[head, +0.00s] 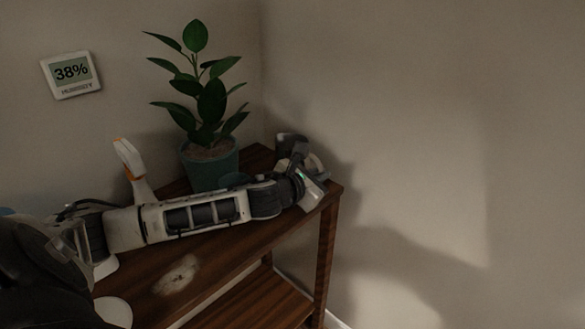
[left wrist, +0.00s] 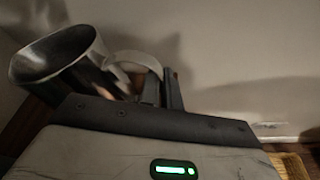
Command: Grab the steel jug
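The steel jug (left wrist: 75,62) shows in the left wrist view at upper left, its wide mouth tilted toward the camera. Its pale curved handle (left wrist: 135,58) reaches right to the fingers of my left gripper (left wrist: 162,88). The fingers look close together, with a narrow gap. Whether they grip the handle I cannot tell. In the head view my left gripper (head: 297,158) is at the far right corner of the wooden table, and the jug (head: 315,166) is mostly hidden behind it. My right gripper is not in view.
A potted plant (head: 209,166) stands on the wooden table (head: 235,248) just behind my left arm. Walls close off the back and right. A lower shelf (head: 262,302) shows below the tabletop.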

